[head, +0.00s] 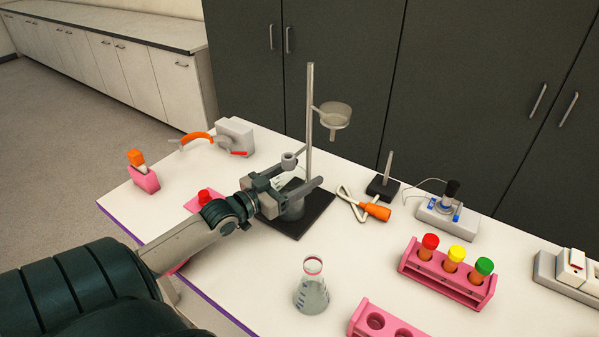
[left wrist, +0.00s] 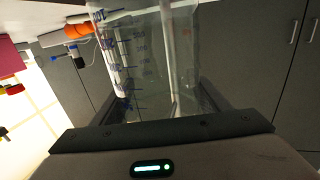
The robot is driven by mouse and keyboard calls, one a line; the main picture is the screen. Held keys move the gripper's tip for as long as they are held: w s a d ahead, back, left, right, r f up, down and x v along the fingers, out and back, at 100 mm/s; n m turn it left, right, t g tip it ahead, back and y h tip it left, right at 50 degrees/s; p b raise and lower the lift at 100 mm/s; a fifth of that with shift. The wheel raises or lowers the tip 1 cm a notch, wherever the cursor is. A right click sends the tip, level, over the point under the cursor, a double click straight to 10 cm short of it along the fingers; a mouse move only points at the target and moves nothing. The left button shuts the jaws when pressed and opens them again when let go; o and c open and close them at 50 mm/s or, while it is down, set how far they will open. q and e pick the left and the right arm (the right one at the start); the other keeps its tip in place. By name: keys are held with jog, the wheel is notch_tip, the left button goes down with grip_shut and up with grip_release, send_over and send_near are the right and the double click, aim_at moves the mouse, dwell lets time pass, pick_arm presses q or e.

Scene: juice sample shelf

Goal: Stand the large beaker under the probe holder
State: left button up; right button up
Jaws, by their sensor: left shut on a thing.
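The large beaker (left wrist: 150,55), clear with blue graduation marks, fills the top of the left wrist view between my fingers. In the head view the beaker (head: 292,209) shows partly, below and between the fingers, over the stand's dark base plate (head: 316,219). My left gripper (head: 309,170) is shut on it. My right gripper is not in view.
A flask (head: 312,293) stands at the front. A pink rack (head: 447,276) holds tubes with red, yellow and green caps. A funnel holder (head: 335,112) extends from the rod. An orange-handled tool (head: 375,211) lies right of the base. White table shows between the flask and base.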

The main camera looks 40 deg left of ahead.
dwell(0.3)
pick_arm(q)
jog(key=o, duration=1.5)
jog(key=shift+f, duration=0.15)
jog(key=shift+c, duration=0.2)
jog(key=o, duration=0.4)
jog(key=shift+s, duration=0.1)
jog(key=s+a+b, duration=0.1)
jog(key=s+b, duration=0.2)
jog(key=s, duration=0.8)
jog(key=shift+s+a, duration=0.4)
